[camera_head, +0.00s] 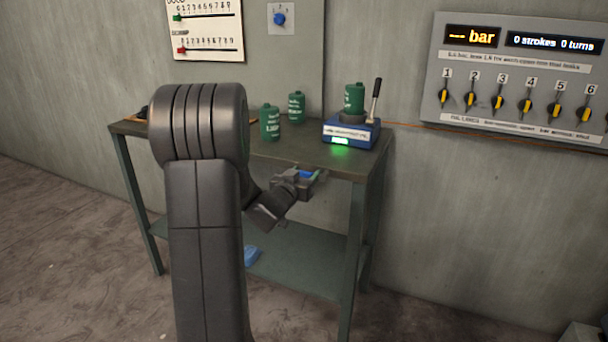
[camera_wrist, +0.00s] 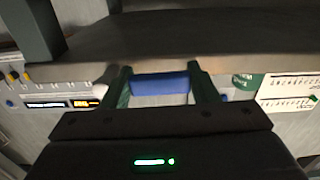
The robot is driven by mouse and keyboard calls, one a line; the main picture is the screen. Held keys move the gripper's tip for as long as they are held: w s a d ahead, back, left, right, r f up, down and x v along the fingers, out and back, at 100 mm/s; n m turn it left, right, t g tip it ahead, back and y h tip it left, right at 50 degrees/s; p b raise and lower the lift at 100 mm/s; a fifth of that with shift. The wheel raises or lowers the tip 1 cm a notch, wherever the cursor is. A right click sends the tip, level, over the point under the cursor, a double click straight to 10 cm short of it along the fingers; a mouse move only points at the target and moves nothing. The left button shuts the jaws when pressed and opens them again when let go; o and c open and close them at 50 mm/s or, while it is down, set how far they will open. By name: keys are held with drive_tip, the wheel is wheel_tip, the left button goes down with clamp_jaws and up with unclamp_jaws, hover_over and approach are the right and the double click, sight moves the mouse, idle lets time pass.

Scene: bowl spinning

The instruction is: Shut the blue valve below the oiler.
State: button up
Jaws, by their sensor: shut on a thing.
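My gripper (camera_head: 308,181) is in front of the table's front edge, a little below the top's level in the head view. It is shut on a blue cylindrical piece (camera_wrist: 160,84), which spans between its two dark fingers in the wrist view. The piece also shows as a small blue patch (camera_head: 306,174) in the head view. I cannot tell whether it is the blue valve or a loose thing. A blue knob (camera_head: 280,19) sits on a pale wall plate, and I cannot tell whether it is the valve. I cannot clearly make out an oiler.
The table (camera_head: 300,150) carries a blue device (camera_head: 350,133) with a green can and lever, plus two green cans (camera_head: 270,122). A blue object (camera_head: 252,256) lies on the lower shelf. A bar panel (camera_head: 515,75) with yellow-black knobs hangs right. My arm hides the table's left part.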

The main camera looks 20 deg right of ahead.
drive_tip(key=f+n+p, duration=0.1)
drive_tip(key=n, duration=0.1)
drive_tip(key=f+n+p, duration=0.1)
drive_tip(key=n, duration=0.1)
drive_tip(key=shift+s+d, duration=0.15)
drive_tip(key=shift+s, duration=0.05)
drive_tip(key=s+d+f+n+p, duration=0.2)
drive_tip(key=s+d+f+n, duration=0.1)
drive_tip(key=n, duration=1)
drive_tip(key=shift+s+d+f+p, duration=0.15)
drive_tip(key=shift+s+f+p, duration=0.15)
drive_tip(key=shift+s, duration=0.1)
drive_tip(key=shift+n, duration=0.4)
drive_tip(key=o, duration=1.4)
drive_tip(key=shift+r, duration=0.1)
drive_tip(key=shift+c, duration=0.2)
